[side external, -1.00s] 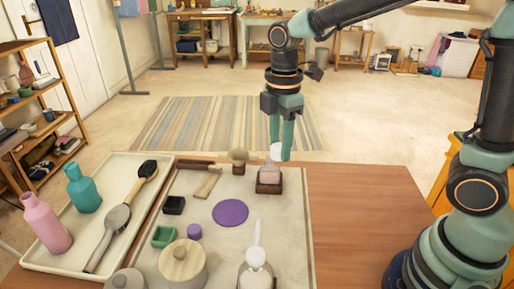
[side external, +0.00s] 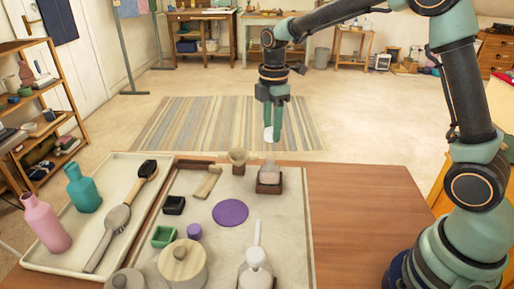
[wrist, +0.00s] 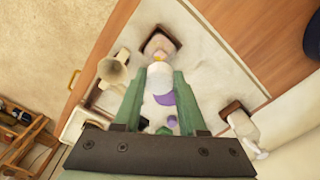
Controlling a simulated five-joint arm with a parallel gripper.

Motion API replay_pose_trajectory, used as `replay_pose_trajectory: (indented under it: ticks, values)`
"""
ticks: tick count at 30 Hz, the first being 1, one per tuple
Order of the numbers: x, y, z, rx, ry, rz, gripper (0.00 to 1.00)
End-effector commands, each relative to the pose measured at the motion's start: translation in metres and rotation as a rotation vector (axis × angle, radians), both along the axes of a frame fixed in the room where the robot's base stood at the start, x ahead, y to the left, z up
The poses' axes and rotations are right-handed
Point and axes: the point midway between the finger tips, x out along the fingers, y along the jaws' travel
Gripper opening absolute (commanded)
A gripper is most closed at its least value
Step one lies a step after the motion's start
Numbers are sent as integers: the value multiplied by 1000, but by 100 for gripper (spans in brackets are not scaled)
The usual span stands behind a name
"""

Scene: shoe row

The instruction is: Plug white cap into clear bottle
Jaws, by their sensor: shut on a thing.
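The white cap (side external: 268,134) is held between the fingertips of my gripper (side external: 273,138), high above the table's far edge. In the wrist view the cap (wrist: 160,80) sits between the two green fingers of my gripper (wrist: 161,92), its end pointing away from the camera. The clear bottle (side external: 270,166) stands in a dark wooden block (side external: 268,187) at the back of the table. It shows beyond the cap in the wrist view (wrist: 160,45). The cap is apart from the bottle, above it in the side view.
A beige brush (side external: 237,158) stands just left of the block. A purple disc (side external: 230,213), a dark small box (side external: 173,205) and a wooden-lidded pot (side external: 182,265) are nearer. A tray (side external: 75,265) with pink and teal bottles is at left. The table's right side is clear.

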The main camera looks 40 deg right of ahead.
Motion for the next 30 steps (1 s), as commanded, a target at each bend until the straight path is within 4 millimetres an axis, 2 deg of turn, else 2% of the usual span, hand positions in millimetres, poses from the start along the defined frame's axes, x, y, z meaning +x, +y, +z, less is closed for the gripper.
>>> replay_pose_trajectory:
  ticks: [8,21,30]
  values:
    - [0,0,-8,-1,2,0,0]
    - [0,0,-43,0,2,0,0]
    - [0,0,-52,0,0,0,0]
